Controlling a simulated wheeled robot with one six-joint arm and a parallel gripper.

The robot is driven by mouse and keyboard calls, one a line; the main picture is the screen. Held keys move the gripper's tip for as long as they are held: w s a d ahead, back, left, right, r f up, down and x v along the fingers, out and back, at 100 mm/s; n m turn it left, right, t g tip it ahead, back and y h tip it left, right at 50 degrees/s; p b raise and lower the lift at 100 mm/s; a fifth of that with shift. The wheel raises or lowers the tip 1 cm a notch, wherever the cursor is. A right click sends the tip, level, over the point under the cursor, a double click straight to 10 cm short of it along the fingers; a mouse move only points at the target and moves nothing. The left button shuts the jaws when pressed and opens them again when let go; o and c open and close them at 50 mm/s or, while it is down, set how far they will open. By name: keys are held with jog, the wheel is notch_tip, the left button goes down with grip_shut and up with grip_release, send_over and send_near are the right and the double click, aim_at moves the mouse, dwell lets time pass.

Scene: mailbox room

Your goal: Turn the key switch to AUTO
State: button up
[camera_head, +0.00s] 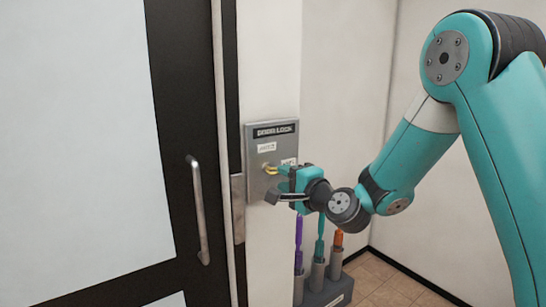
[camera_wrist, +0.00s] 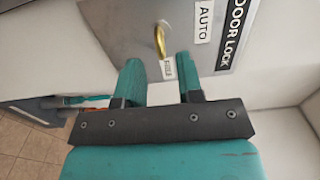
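The grey door lock panel (camera_head: 255,190) is on the wall beside the door and also fills the top of the wrist view (camera_wrist: 110,22). A brass key (camera_wrist: 159,42) sticks out of it; in the head view the key (camera_head: 268,168) is partly hidden by my gripper. In the wrist view its long side runs roughly up and down. The AUTO label (camera_wrist: 203,22) is right of the key; a second small label (camera_wrist: 168,68) is below it, its text unreadable. My gripper (camera_wrist: 160,61) is open, its fingers on either side of the key's line, apparently not gripping it.
The black-framed door with a vertical handle (camera_head: 199,210) is left of the panel. Below my gripper, a grey holder (camera_head: 327,296) has purple, teal and orange handled items. A white wall (camera_head: 345,80) is to the right, with tiled floor below.

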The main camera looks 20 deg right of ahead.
aim_at(277, 174)
jog(key=p+x, duration=0.2)
jog(key=x, duration=0.3)
jog(key=shift+w+a+p, duration=0.1)
jog(key=shift+w+p, duration=0.15)
jog(key=shift+p, duration=0.05)
grip_shut()
